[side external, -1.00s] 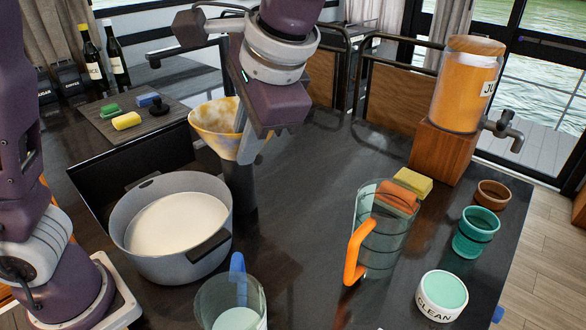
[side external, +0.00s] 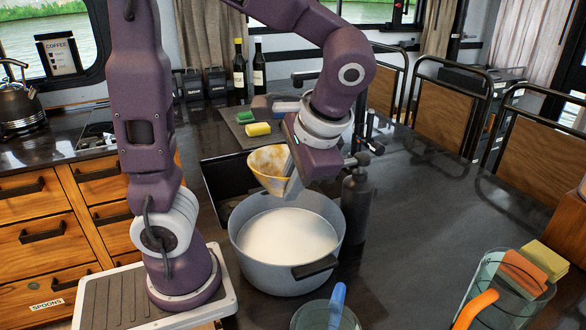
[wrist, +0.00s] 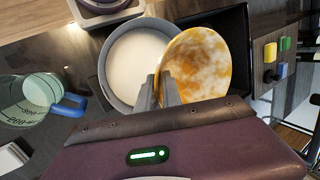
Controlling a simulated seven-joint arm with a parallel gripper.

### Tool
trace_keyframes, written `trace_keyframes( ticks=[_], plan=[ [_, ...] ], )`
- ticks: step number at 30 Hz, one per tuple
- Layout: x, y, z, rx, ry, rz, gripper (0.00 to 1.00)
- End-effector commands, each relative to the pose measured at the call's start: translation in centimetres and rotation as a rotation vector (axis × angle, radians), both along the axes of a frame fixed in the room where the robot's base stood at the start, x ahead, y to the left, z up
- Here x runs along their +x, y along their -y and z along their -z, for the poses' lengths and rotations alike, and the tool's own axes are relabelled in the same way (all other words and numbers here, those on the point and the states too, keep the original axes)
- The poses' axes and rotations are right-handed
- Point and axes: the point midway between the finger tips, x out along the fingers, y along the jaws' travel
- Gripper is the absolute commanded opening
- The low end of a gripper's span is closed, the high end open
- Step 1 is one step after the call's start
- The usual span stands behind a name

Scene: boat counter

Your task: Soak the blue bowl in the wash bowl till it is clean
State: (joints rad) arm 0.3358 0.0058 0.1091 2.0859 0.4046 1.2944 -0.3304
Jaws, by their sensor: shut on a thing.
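The bowl in my grasp is mottled white, yellow and brown rather than blue; this stained bowl (side external: 266,166) also shows in the wrist view (wrist: 200,62). My gripper (side external: 291,187) is shut on its edge, with the fingers (wrist: 160,92) at the near side of the bowl in the wrist view. The bowl is held tilted above the back rim of a large grey pot (side external: 258,272), the wash bowl, which holds whitish liquid (side external: 288,236). In the wrist view the bowl overlaps the right side of the pot (wrist: 108,87). The bowl looks out of the liquid.
A dark bottle (side external: 355,205) stands close right of the pot. A jug with a blue handle (side external: 338,300) stands in front. A sink (side external: 225,175) lies behind the pot. The right counter is mostly clear.

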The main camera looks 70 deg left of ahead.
Motion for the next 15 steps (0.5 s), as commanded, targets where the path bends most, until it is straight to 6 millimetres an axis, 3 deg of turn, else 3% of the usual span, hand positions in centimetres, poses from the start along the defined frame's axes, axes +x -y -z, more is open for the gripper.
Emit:
trace_keyframes(
  ticks=[15],
  plan=[
    [0.0,0.0,6.6,0.002,-0.004,0.002,0.0]
  ],
)
